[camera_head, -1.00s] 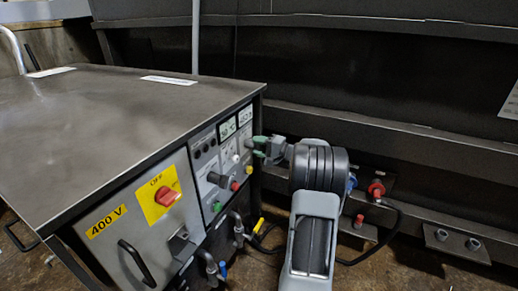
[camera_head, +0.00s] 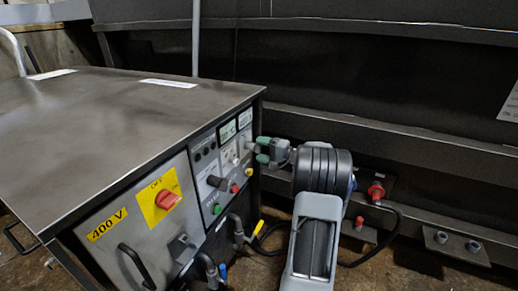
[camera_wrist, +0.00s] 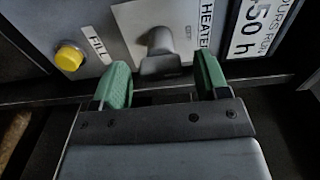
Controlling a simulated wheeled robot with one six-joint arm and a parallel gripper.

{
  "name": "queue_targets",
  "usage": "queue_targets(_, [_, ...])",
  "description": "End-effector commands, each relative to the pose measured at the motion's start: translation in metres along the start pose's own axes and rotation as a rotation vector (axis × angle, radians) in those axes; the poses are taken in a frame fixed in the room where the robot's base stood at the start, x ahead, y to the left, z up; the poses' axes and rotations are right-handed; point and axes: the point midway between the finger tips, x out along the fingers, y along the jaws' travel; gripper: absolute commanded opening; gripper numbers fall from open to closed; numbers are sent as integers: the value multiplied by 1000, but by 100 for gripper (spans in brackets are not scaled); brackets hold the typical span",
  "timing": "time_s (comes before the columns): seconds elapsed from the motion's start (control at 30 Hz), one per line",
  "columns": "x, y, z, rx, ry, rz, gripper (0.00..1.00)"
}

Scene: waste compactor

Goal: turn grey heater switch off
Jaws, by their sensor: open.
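The grey heater switch (camera_wrist: 160,42) is a knob on a light plate, beside a sideways HEATER label (camera_wrist: 206,24) in the wrist view. In the head view the switch (camera_head: 251,146) sits on the right part of the cabinet front. In the head view my gripper (camera_head: 263,150) is close in front of the panel. The knob appears clear of both fingers; whether it touches either is hard to tell.
A yellow button (camera_wrist: 69,57) is left of the switch, and an hours display (camera_wrist: 262,22) is right. A dark metal wall (camera_head: 380,90) stands behind.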

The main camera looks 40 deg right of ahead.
Motion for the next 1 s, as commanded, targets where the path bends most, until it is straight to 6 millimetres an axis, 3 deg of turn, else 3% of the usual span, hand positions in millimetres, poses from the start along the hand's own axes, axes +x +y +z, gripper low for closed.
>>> queue_targets(0.3, [-66,-4,-1,0,4,0,68])
queue_targets(0.5, [-99,-2,0,0,2,-1,68])
queue_targets(0.73, [-119,-1,0,-1,0,-1,68])
queue_targets(1.0, [-123,0,0,-1,-1,0,68])
